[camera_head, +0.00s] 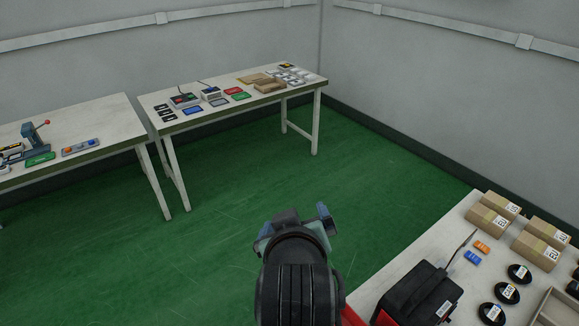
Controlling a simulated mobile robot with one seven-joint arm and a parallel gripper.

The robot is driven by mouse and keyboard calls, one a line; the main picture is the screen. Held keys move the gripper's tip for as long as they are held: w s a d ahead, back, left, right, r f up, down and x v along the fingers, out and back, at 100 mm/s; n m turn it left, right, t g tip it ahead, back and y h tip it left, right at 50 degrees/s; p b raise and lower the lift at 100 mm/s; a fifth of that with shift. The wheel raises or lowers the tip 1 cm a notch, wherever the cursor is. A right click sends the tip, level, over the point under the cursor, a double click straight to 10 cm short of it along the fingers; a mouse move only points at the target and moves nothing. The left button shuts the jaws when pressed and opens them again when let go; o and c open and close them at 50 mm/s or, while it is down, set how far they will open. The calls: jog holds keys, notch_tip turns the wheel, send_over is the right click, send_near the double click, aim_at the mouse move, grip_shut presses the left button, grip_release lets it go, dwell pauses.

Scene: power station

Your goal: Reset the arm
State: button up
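My gripper (298,222) is at the end of my dark arm, at the bottom middle of the head view. It is above the green floor and apart from all the tables. Its wrist hides much of it, and a bluish finger part shows on the right side. I cannot tell whether the fingers are open or shut. I see nothing held in it.
A white table (390,290) at the bottom right bears a black toolbox (418,295), cardboard boxes (487,220) and black round items (506,293). A back table (285,95) and a left table (100,110) bear small items. The green floor (230,190) between is clear.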

notch_tip(320, 180, up, 14)
jog(key=m+t, duration=0.1)
jog(key=t, duration=0.4)
jog(key=s+r+m+t, duration=0.1)
jog(key=s+r+t, duration=0.4)
jog(key=r, duration=0.8)
jog(key=s+r+m+t, duration=0.2)
jog(key=s+r+t, duration=0.3)
jog(key=r, duration=0.8)
jog(key=s, duration=0.2)
jog(key=shift+s+a+t, duration=0.3)
jog(key=shift+a+t, duration=0.1)
